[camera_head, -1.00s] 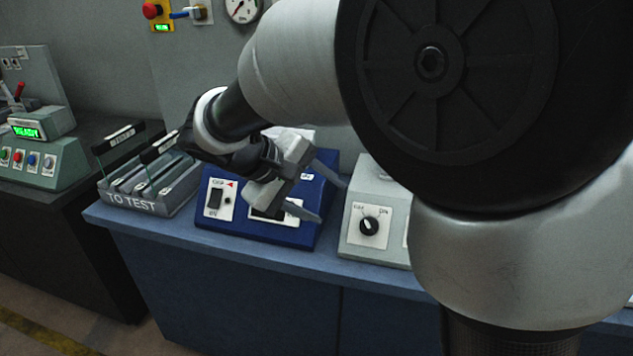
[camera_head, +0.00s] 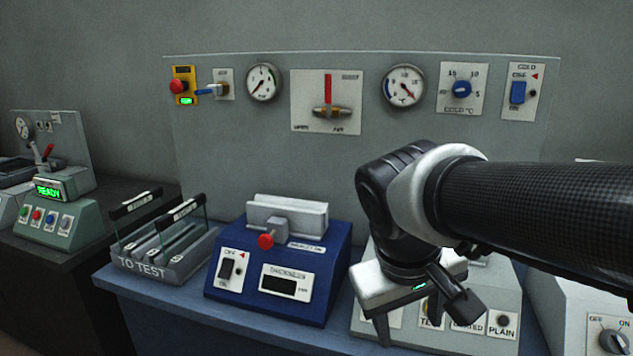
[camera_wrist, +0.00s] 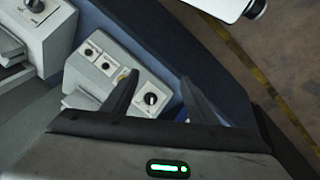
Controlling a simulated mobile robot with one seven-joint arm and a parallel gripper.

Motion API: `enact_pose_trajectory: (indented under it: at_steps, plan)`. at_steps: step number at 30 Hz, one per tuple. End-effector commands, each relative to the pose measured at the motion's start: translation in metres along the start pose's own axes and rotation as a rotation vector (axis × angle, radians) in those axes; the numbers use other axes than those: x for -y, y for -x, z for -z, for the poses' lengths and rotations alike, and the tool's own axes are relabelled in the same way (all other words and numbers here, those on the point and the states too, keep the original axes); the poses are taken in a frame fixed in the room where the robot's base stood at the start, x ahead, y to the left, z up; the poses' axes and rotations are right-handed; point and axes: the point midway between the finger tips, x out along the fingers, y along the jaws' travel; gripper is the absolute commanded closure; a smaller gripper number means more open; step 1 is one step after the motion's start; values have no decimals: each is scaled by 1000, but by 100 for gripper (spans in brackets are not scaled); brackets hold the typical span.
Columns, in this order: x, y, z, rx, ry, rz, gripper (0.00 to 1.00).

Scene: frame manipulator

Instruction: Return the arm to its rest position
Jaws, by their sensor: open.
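My gripper (camera_head: 425,325) hangs at the end of my black and white arm, right of centre in the head view. It is in front of a grey box with labelled knobs (camera_head: 505,300) and hides much of that box. Its jaws are open, with nothing visible between them. In the wrist view the two dark fingers of my gripper (camera_wrist: 160,100) stand apart, with a grey knob box (camera_wrist: 105,85) and the blue bench edge (camera_wrist: 150,40) beyond them.
A blue instrument (camera_head: 285,275) with a red knob stands left of my gripper. A "TO TEST" rack (camera_head: 150,268) is farther left. A back panel (camera_head: 320,160) carries gauges, a valve and switches. Another grey box (camera_head: 590,320) stands at the far right. Floor (camera_wrist: 240,60) shows beside the bench.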

Motion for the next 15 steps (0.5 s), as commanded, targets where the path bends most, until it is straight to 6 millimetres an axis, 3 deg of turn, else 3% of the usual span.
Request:
enact_pose_trajectory:
  at_steps: [3,12,15]
  plan:
    - [-3,6,-25,-65,-104,71,47]
    - [3,13,-59,-222,-293,186,47]
    - [-5,43,-49,-214,-283,187,47]
